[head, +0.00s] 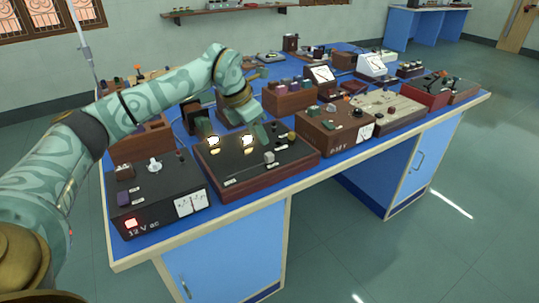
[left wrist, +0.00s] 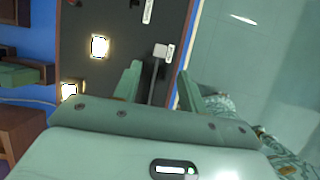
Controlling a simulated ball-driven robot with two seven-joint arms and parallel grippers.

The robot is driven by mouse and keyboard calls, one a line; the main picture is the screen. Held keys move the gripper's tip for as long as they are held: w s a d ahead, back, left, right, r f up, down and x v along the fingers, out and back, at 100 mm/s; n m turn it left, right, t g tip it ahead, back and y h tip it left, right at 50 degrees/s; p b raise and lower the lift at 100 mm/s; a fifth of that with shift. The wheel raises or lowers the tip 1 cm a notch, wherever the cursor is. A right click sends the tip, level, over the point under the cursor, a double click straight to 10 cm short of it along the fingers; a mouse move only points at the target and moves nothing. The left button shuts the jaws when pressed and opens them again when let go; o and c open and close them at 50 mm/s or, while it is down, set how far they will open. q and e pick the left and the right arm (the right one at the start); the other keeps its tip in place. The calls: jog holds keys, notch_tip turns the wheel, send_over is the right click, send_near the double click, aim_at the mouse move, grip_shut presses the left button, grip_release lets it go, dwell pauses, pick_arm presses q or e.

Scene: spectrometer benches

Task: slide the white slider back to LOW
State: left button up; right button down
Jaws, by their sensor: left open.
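The white slider (head: 268,157) is a small pale knob on the sloping black panel (head: 232,168) of a wood-edged box. In the left wrist view the slider (left wrist: 160,51) sits at the upper end of a dark slot, beside a small white label too small to read. My left gripper (head: 233,129) is above the panel, behind the slider in the head view. In the left wrist view its open, empty fingers (left wrist: 160,72) lie either side of the slot, and the slider shows just beyond their tips. No contact shows. My right gripper is out of view.
Two lit lamps (head: 248,141) glow on the panel, and a brass knob (head: 291,136) is at its right. A black 12 V power unit (head: 157,190) stands to the left. A brown meter box (head: 335,126) stands close on the right. The blue bench is crowded with instruments.

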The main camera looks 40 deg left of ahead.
aim_at(268, 154)
pick_arm(q)
jog(key=b+x, duration=0.2)
jog(key=x, duration=0.5)
jog(key=shift+w+f, duration=0.1)
jog(key=shift+f, duration=0.15)
jog(key=shift+w+f+b, duration=0.1)
jog(key=shift+f+b, duration=0.15)
jog(key=shift+b, duration=0.1)
jog(key=shift+w+d+f, duration=0.1)
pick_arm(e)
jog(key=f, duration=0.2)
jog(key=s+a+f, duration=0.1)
pick_arm(q)
jog(key=c, duration=0.9)
grip_shut()
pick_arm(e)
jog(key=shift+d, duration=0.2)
